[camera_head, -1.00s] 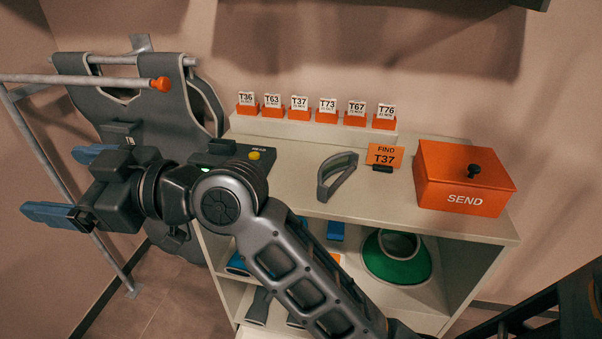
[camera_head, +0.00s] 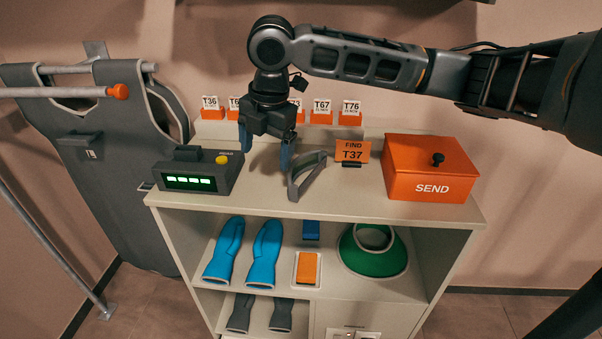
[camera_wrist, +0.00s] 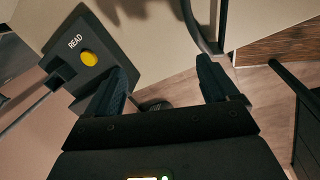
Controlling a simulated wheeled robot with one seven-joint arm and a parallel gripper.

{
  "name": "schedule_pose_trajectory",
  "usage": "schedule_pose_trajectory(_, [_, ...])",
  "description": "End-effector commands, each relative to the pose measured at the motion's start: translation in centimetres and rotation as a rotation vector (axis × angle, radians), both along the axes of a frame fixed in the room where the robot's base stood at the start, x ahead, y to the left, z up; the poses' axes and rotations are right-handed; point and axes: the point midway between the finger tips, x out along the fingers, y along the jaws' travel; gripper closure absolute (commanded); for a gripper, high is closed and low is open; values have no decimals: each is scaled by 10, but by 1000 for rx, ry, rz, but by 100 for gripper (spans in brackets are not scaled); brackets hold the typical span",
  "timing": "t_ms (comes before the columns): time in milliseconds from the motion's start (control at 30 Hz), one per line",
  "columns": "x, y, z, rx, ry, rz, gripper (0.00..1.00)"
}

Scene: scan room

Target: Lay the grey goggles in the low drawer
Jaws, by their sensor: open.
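The grey goggles (camera_head: 293,187) stand on the cabinet top, right of the middle, as a curved grey frame. My gripper (camera_head: 264,151) points down just left of them, its two blue fingers apart and empty. In the wrist view my gripper (camera_wrist: 165,76) is also open, with nothing between the fingers. A dark curved band at that view's top, probably the goggles (camera_wrist: 196,28), lies beyond the right finger. At the bottom of the cabinet, a light front with a small label (camera_head: 354,326) may be the low drawer; it is cut off, so I cannot tell whether it is open.
A reader box (camera_head: 200,172) with a yellow button stands left of my gripper. The orange SEND box (camera_head: 432,168) and FIND T37 card (camera_head: 352,151) are to the right. Tagged orange holders (camera_head: 351,118) line the back.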

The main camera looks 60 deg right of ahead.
Motion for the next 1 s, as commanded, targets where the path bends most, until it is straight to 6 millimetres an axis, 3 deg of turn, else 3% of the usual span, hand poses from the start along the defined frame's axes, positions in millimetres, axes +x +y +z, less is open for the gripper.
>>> schedule_pose_trajectory(33, [-15,-20,1,-40,50,-13,13])
schedule_pose_trajectory(100, [-31,-38,2,-74,105,-19,13])
schedule_pose_trajectory(233, [-47,-54,2,-102,160,-27,13])
schedule_pose_trajectory(567, [-51,-60,-27,-107,168,-28,13])
schedule_pose_trajectory(800, [-53,-62,-61,-105,168,-29,13])
schedule_pose_trajectory(1000, [-53,-64,-74,-106,166,-28,13])
